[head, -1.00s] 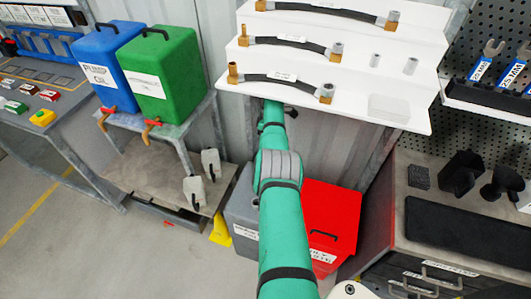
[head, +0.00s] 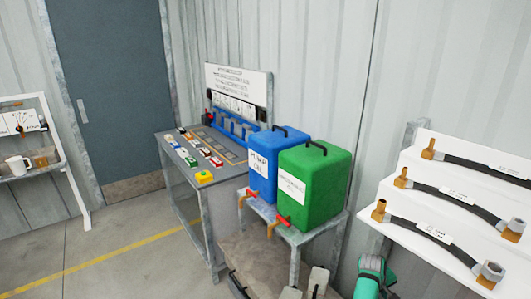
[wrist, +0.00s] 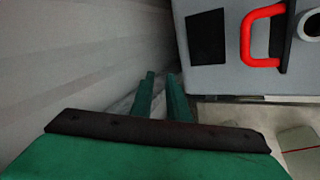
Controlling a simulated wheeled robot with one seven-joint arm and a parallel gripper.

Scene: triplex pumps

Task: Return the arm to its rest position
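My arm's green link (head: 372,278) shows at the bottom right of the head view, in front of the white stepped hose rack; the rest of the arm is out of frame. My gripper (wrist: 161,76) shows in the wrist view as two thin green fingers with a narrow gap between them. Nothing is seen held in the gap. The fingers point along a pale ribbed wall (wrist: 70,60) on the left. My gripper is not in the head view.
A grey box (wrist: 225,75) with a red handle (wrist: 247,35) is close to the right of the fingers. The head view shows blue (head: 262,170) and green (head: 320,190) oil cans on a stand, a button bench (head: 170,165), a hose rack (head: 395,190) and open floor (head: 120,255) at left.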

